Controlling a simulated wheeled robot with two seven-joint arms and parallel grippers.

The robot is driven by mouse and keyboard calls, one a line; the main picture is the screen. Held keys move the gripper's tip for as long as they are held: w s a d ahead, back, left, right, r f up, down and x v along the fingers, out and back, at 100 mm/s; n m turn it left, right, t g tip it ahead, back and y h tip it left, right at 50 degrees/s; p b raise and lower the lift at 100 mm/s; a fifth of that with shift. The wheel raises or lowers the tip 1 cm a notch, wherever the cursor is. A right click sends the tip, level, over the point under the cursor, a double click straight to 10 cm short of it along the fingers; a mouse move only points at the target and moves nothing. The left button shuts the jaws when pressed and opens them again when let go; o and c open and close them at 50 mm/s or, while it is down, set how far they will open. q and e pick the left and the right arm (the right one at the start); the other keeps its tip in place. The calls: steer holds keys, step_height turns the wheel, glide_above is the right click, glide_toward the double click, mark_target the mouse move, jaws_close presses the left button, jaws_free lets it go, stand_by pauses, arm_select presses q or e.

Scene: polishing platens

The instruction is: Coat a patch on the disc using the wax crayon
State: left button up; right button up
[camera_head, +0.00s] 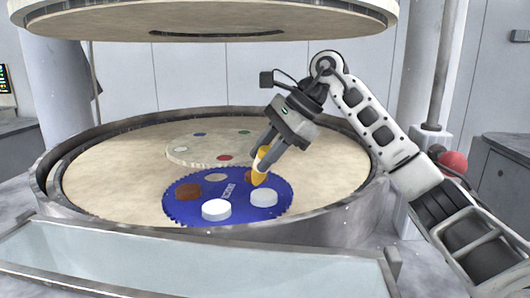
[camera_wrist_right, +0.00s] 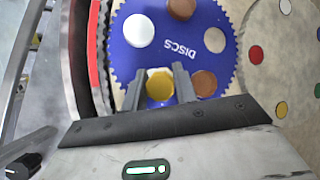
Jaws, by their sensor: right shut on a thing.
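My right gripper (camera_head: 266,154) is shut on the yellow wax crayon (camera_head: 259,174), which points down over the blue carrier (camera_head: 180,213). The crayon also shows end-on between the fingers in the right wrist view (camera_wrist_right: 160,86). Its tip is at the back edge of a pale bluish-white disc (camera_head: 264,198); I cannot tell whether they touch. A thicker white disc (camera_head: 215,210), a brown disc (camera_head: 188,191), a tan disc (camera_head: 216,177) and another brown disc (camera_wrist_right: 204,83) also sit on the carrier. My left gripper is not in view.
The carrier lies on a wide beige platen (camera_head: 110,185) inside a raised metal rim. A pale round plate (camera_head: 190,152) with coloured spots lies behind it. An upper platen (camera_head: 215,20) hangs above. A red ball knob (camera_head: 453,162) stands at right.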

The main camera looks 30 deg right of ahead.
steer(key=shift+f+b, duration=0.55)
steer(key=shift+f, duration=0.3)
stand_by(0.6)
steer(key=shift+s+d+b, duration=0.35)
steer(key=shift+s+d, duration=0.2)
steer(key=shift+s, duration=0.15)
steer(key=shift+s+d+r+b, duration=0.15)
steer(key=shift+s+d, duration=0.15)
steer(key=shift+s, duration=0.15)
steer(key=shift+s+d+f+b, duration=0.15)
steer(key=shift+s+d, duration=0.15)
steer(key=shift+s, duration=0.15)
steer(key=shift+r, duration=0.1)
steer(key=shift+a, duration=0.1)
